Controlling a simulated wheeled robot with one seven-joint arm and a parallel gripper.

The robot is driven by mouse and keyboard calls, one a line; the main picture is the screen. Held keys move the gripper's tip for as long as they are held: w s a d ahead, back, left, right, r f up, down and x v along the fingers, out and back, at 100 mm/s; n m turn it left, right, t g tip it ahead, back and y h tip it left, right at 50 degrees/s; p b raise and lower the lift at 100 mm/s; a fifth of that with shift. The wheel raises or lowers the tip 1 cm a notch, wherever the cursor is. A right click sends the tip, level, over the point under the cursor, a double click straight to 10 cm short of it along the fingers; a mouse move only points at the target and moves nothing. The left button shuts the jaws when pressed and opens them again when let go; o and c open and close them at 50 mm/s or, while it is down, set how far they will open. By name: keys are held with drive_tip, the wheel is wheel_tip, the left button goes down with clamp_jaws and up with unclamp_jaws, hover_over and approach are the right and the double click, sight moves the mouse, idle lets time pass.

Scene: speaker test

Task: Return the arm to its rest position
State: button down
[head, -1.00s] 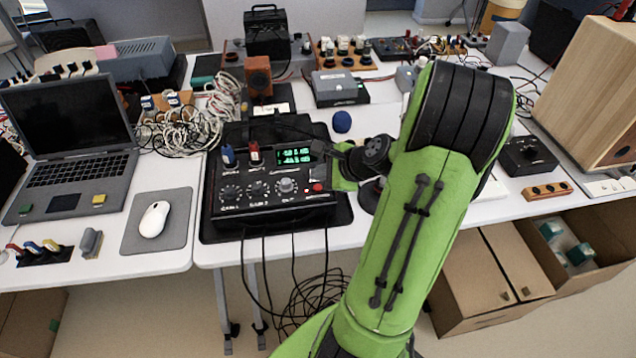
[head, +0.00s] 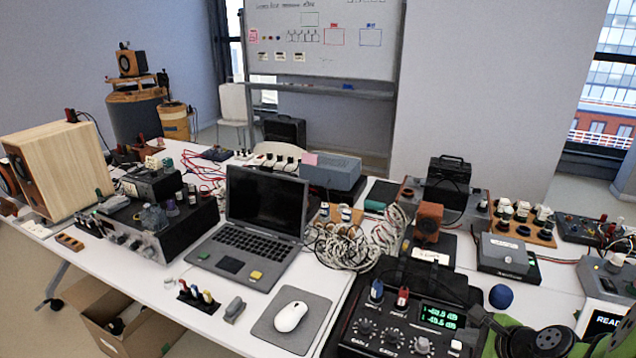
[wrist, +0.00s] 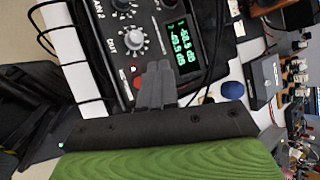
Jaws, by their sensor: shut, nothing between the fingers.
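My green arm (head: 617,345) shows only at the lower right edge of the head view. My gripper (head: 478,316) is beside the green display of a black control unit (head: 372,348). In the wrist view my gripper (wrist: 158,78) is shut and empty, its grey fingers together in front of the unit's panel. The unit's green display (wrist: 178,48), a silver knob (wrist: 131,41) and a red button (wrist: 137,83) show close to the fingertips. I cannot tell whether the fingertips touch the panel. Most of the arm is out of frame.
A laptop (head: 262,205), a white mouse (head: 290,316) and tangled white cables (head: 350,243) lie left of the unit. A blue ball (head: 501,296) is close to my gripper. A wooden speaker (head: 62,165) stands far left. Grey boxes and boards crowd the right side.

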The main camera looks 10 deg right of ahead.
drive_tip(key=s+a+r+n+g+p, duration=0.2)
drive_tip(key=a+r+n, duration=0.4)
drive_tip(key=a+n, duration=0.15)
drive_tip(key=s+a+r+n+g+p, duration=0.1)
drive_tip(key=a+r+n+p, duration=0.1)
drive_tip(key=a+r+n, duration=0.6)
drive_tip(key=s+a+r+n+p, duration=0.1)
drive_tip(key=s+a+r+n, duration=0.1)
drive_tip(key=s+a+n, duration=0.1)
drive_tip(key=s+a+r+n+h+p, duration=0.1)
drive_tip(key=s+a+r+n, duration=0.2)
drive_tip(key=s+n, duration=0.3)
drive_tip(key=s+a, duration=0.1)
drive_tip(key=s, duration=0.1)
drive_tip(key=shift+s, duration=0.3)
drive_tip(key=shift+n, duration=0.25)
